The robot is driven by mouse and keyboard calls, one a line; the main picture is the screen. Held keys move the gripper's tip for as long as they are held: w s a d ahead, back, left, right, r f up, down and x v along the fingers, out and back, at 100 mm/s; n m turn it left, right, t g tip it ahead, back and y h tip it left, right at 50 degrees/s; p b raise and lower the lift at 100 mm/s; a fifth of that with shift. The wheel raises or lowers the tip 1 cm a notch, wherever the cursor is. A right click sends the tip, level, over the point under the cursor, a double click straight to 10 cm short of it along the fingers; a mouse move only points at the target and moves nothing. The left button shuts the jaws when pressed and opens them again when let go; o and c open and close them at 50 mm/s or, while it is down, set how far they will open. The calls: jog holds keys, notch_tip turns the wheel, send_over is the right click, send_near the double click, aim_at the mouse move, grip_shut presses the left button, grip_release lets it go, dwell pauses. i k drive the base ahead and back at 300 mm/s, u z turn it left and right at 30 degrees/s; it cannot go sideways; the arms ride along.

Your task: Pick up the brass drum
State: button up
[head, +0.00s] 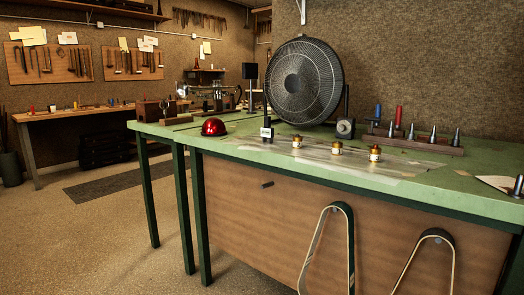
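Three small brass, drum-like cylinders stand in a row on the green workbench (240,146), on a pale sheet (320,158) near its front edge. They are the left one (297,142), the middle one (337,148) and the right one (375,153). They stand apart from each other and look alike, with pale or whitish parts too small to make out. I cannot tell which one is the brass drum meant. My gripper is not in view.
A large round fan (302,82) stands behind the cylinders. A red dome (214,127) sits to the left, beside a small tagged stand (267,132). A wooden rack (415,142) with several pegs is at the right. Two hoops (328,250) hang on the bench front. Floor is open at left.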

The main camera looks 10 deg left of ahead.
aim_at(336, 148)
jog(key=u, duration=0.15)
jog(key=i, duration=0.5)
jog(key=u, duration=0.05)
jog(key=k, duration=0.5)
jog(key=u, duration=1.6)
jog(key=i, duration=3)
jog(key=z, duration=4.05)
